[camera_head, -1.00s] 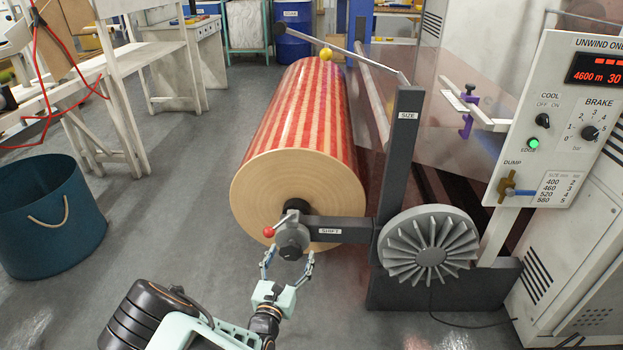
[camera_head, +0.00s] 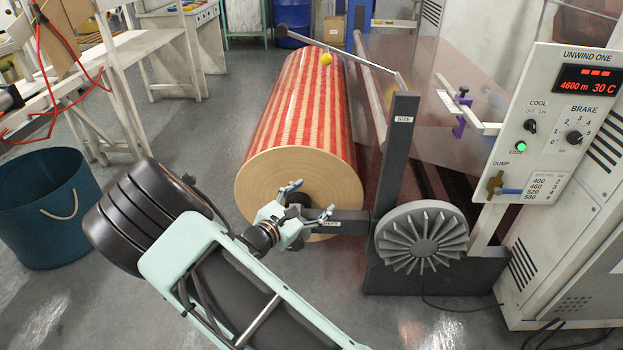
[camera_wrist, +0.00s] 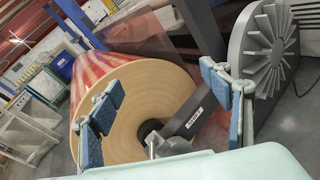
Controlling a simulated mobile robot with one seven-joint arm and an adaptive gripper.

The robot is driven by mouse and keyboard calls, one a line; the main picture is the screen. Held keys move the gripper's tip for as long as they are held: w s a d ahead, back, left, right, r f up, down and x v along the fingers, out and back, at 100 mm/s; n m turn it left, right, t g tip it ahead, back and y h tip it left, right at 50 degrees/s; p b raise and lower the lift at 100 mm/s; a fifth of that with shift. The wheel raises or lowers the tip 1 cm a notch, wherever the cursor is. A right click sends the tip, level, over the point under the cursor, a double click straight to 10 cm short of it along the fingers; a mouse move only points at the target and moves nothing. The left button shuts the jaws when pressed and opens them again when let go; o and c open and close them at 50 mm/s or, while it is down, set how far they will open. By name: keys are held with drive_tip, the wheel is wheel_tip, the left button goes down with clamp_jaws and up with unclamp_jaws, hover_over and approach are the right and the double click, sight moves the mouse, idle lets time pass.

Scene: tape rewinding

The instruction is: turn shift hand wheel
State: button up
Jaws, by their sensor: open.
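The shift hand wheel is a small grey wheel on the SHIFT arm at the roll's front end. In the wrist view the wheel (camera_wrist: 172,146) shows in part, low between the fingers, its lower side hidden by my gripper body. In the head view my gripper (camera_head: 308,202) covers it. The SHIFT arm (camera_head: 350,223) runs right from there, and its label shows in the wrist view (camera_wrist: 193,118). My gripper is open, its fingers (camera_wrist: 160,80) apart on either side of the wheel's place. I cannot tell whether they touch it. The wheel's red handle ball is hidden.
The red-striped roll (camera_head: 303,115) lies behind the wheel. A grey SIZE post (camera_head: 398,150) and a large finned wheel (camera_head: 421,237) stand to the right, beside the UNWIND ONE panel (camera_head: 560,125). A blue bin (camera_head: 45,215) stands left on open floor.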

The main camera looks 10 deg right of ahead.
drive_tip(key=r+m+p, duration=0.1)
drive_tip(key=r, duration=0.1)
drive_tip(key=d+r+m+g, duration=0.1)
drive_tip(key=r, duration=0.1)
drive_tip(key=shift+s+d+r+p, duration=0.15)
drive_tip(key=shift+s+r+p, duration=0.05)
drive_tip(key=shift+r+p, duration=0.15)
